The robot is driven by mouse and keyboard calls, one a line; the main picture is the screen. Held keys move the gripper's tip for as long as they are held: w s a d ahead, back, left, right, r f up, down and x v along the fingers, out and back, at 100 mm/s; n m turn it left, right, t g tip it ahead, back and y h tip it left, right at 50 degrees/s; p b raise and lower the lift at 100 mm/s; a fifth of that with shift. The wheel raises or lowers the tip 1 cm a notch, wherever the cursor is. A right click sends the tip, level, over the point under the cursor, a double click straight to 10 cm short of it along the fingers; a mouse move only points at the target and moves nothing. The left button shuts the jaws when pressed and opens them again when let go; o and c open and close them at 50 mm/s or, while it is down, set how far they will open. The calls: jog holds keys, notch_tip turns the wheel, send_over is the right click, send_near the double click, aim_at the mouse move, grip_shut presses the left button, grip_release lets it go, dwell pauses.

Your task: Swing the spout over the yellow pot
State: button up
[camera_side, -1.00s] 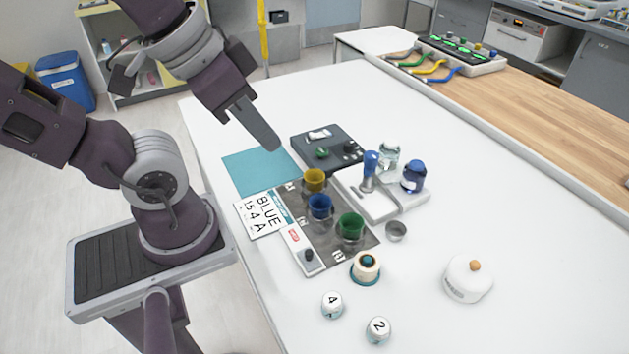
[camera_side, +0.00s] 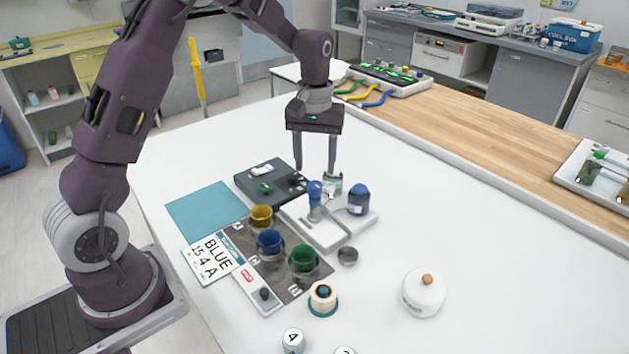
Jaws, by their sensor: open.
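The yellow pot (camera_side: 261,217) stands at the far end of a grey strip, in a row with a blue pot (camera_side: 269,242) and a green pot (camera_side: 303,259). A blue-handled upright piece (camera_side: 315,197) stands on a white base (camera_side: 322,234) to the right of the pots. I cannot tell clearly which part is the spout. My gripper (camera_side: 315,172) points down, fingers apart and empty, above or just behind the blue handle. Its right fingertip appears close to a small clear jar (camera_side: 332,185); I cannot tell if they touch.
A blue-capped jar (camera_side: 358,200) stands right of the handle. A dark box (camera_side: 270,181) and a teal mat (camera_side: 205,207) lie to the left. A small metal cup (camera_side: 347,256), a cream-and-teal round piece (camera_side: 323,298) and a white lidded pot (camera_side: 424,293) stand nearer.

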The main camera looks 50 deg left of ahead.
aim_at(315, 184)
notch_tip(315, 184, down, 6)
jog(key=shift+r, duration=0.2)
grip_shut()
jog(key=shift+r, duration=0.1)
dwell(1.3)
